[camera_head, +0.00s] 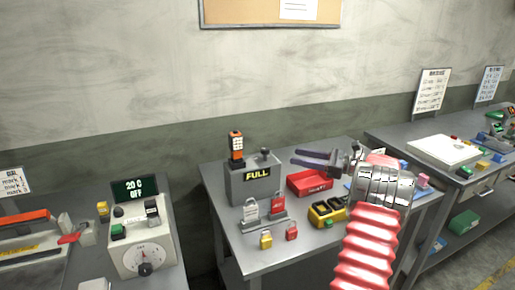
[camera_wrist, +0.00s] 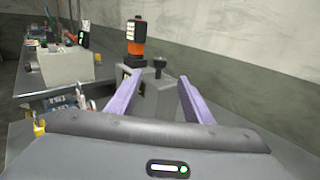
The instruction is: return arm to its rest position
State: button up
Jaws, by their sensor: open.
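My gripper (camera_head: 313,158) is at the end of my red-sleeved arm, above the middle table (camera_head: 262,262), its purple fingers pointing left. In the wrist view the two purple fingers (camera_wrist: 160,100) stand apart with nothing between them. The grey box marked FULL (camera_head: 256,186) is left of the fingers in the head view. An orange and black handheld device (camera_head: 236,149) stands upright on the box; it also shows beyond the fingers in the wrist view (camera_wrist: 136,40).
A red tray (camera_head: 308,184), yellow-black holder (camera_head: 327,211) and several padlocks lie on the middle table. A control box with a dial (camera_head: 144,246) stands on the left bench. A white board (camera_head: 445,150) lies on the right table. The space above the tables looks clear.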

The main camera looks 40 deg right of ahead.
jog(key=a+r+n+g, duration=0.1)
jog(key=a+n+g, duration=0.25)
jog(key=a, duration=0.85)
jog(key=a+r+n+g+h, duration=0.1)
jog(key=a+r+n+g, duration=0.3)
jog(key=a, duration=0.8)
jog(key=a+f+n+g, duration=0.15)
jog(key=a+n, duration=0.35)
jog(key=a, duration=0.7)
jog(key=s+a+f+n+h, duration=0.2)
jog(key=s+a+n+h, duration=0.2)
jog(key=s+a+n, duration=0.3)
jog(key=s+a+f+n+g+h, duration=0.1)
jog(key=s+a+f+n+h, duration=0.1)
jog(key=s+a+n, duration=0.6)
jog(key=shift+s+a+f+n+h, duration=0.25)
jog(key=shift+s+n+h, duration=0.9)
jog(key=shift+s, duration=2.25)
jog(key=shift+y, duration=0.25)
